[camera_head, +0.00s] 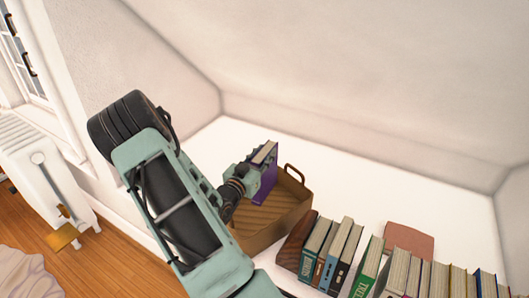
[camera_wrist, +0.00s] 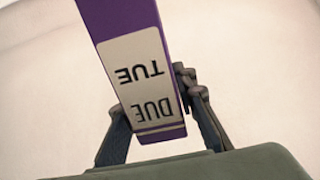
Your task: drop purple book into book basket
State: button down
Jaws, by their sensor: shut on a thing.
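The purple book (camera_head: 267,183) is upright in my gripper (camera_head: 258,168), over the back left part of the book basket. In the wrist view the purple book (camera_wrist: 130,60) shows its spine with a white label, between the two fingers of my gripper (camera_wrist: 160,110). My gripper is shut on the book. The book basket (camera_head: 295,212) is brown with a raised handle and stands on the white shelf. The book hides part of the basket's inside, and my arm hides its left side. I cannot tell whether the book touches the basket floor.
A row of books (camera_head: 345,255) stands right of the basket along the white shelf (camera_head: 350,185). A flat brown-red book (camera_head: 409,240) lies behind the row. The sloped ceiling (camera_head: 380,70) comes down behind the shelf. A white radiator (camera_head: 40,170) stands at the left.

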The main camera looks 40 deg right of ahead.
notch_tip(320, 180, down, 3)
jog(key=shift+f+b, duration=0.1)
jog(key=shift+b, duration=0.7)
jog(key=c, duration=1.6)
grip_release()
jog(key=shift+o, duration=0.5)
jog(key=shift+a+f, duration=0.1)
jog(key=shift+f, duration=0.1)
jog(key=v, duration=1.2)
jog(key=shift+r, duration=0.15)
